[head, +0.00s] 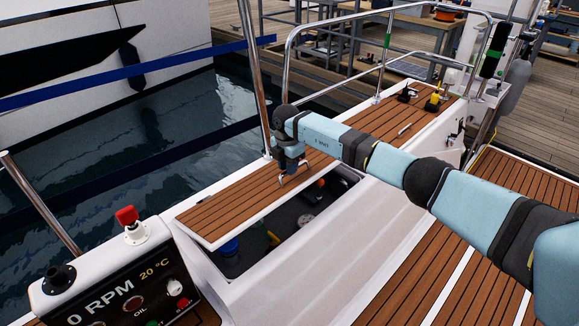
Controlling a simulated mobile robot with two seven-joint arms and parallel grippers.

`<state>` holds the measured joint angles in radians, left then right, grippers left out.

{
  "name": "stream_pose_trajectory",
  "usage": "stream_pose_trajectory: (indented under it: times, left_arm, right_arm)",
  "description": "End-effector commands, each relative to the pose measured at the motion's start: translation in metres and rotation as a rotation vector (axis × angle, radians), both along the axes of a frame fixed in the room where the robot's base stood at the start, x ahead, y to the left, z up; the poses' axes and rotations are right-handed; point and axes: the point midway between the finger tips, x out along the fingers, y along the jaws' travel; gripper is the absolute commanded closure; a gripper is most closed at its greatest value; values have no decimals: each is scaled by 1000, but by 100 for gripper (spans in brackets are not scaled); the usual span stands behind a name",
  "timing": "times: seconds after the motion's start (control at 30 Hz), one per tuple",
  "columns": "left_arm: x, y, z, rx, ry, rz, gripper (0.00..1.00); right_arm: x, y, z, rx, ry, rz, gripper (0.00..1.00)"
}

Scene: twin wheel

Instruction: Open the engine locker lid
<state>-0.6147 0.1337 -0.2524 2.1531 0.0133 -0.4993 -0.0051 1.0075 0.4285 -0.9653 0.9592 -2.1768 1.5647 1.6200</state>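The engine locker lid (235,207) is a teak-slatted panel with a white edge. It stands partly open in the head view, with a dark gap along its near side. Through the gap the locker interior (290,222) shows, with blue, yellow and orange parts inside. My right gripper (293,173) points down at the lid's top, near its white near edge. Its two fingertips look apart; whether they touch the lid is unclear. My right arm hides part of the deck behind. My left gripper is out of view.
A control panel (125,290) with a red knob stands at the lower left. A metal rail (288,60) rises behind the lid. Another teak panel with a handle (405,129) lies farther back. Water is on the left; open teak deck (420,270) is on the right.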

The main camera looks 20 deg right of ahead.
Motion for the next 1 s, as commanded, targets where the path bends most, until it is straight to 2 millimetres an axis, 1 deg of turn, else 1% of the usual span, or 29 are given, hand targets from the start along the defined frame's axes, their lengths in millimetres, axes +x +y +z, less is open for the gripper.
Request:
stream_pose_trajectory:
  times: [0.3, 0.37, 0.47, 0.57, 0.8, 0.9, 1.0]
  left_arm:
    - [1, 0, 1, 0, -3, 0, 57]
    - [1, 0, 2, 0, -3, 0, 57]
    - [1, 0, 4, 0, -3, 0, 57]
    - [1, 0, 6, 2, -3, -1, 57]
    - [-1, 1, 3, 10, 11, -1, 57]
    - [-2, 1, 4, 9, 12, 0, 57]
    - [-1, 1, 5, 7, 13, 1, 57]
  right_arm:
    - [-1, 0, 0, 0, 4, 1, 62]
    - [-1, 0, 3, 0, 4, 1, 62]
    - [0, -1, 13, -1, 4, 1, 62]
    - [1, 0, 32, -1, 2, 1, 62]
    - [3, 1, 88, -1, 2, 1, 62]
    - [4, 2, 108, -1, 1, 1, 62]
    - [4, 2, 122, 0, 3, 2, 62]
